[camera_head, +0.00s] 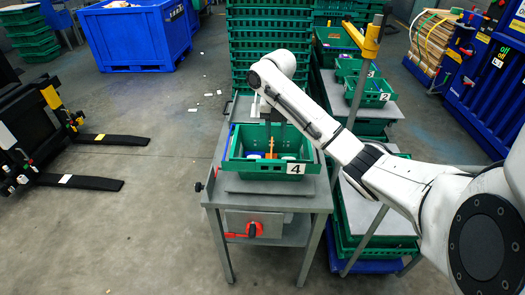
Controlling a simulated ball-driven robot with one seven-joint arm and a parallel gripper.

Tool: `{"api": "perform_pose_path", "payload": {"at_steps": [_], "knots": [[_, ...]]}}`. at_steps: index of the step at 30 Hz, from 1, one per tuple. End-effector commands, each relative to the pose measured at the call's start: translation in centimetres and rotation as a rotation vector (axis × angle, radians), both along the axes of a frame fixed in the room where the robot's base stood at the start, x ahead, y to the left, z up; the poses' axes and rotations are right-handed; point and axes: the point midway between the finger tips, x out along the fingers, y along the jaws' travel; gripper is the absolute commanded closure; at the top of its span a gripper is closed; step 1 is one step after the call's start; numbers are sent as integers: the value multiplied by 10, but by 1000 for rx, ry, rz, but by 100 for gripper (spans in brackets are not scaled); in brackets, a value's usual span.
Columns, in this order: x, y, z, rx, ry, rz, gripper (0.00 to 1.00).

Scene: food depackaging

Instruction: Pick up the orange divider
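An orange divider (271,149) stands in a green crate (240,165) marked 4, on a grey metal table (319,190). Only a small part of the divider shows above the crate's contents. White and blue items lie around it in the crate. My white arm reaches in from the right, and my gripper (270,128) points down over the crate, just above the divider. The gripper is small and partly hidden by my arm, so I cannot tell whether its fingers are open or touch the divider.
Stacked green crates (268,45) stand behind the table. More numbered green crates (372,93) are on the right, near a yellow-topped post (371,40). A large blue bin (136,38) and a black forklift (35,130) are on the left. Floor between them is mostly clear.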

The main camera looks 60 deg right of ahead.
Motion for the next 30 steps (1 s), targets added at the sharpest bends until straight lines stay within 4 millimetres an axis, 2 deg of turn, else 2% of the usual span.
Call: {"api": "perform_pose_path", "payload": {"at_steps": [5,12,20,27,30], "knots": [[0,0,-12,2,1,-2,64],[0,0,-46,2,1,-2,64],[1,2,-64,1,2,-2,64],[3,4,-98,1,0,-3,64],[3,4,-106,-1,-1,-3,64]]}}
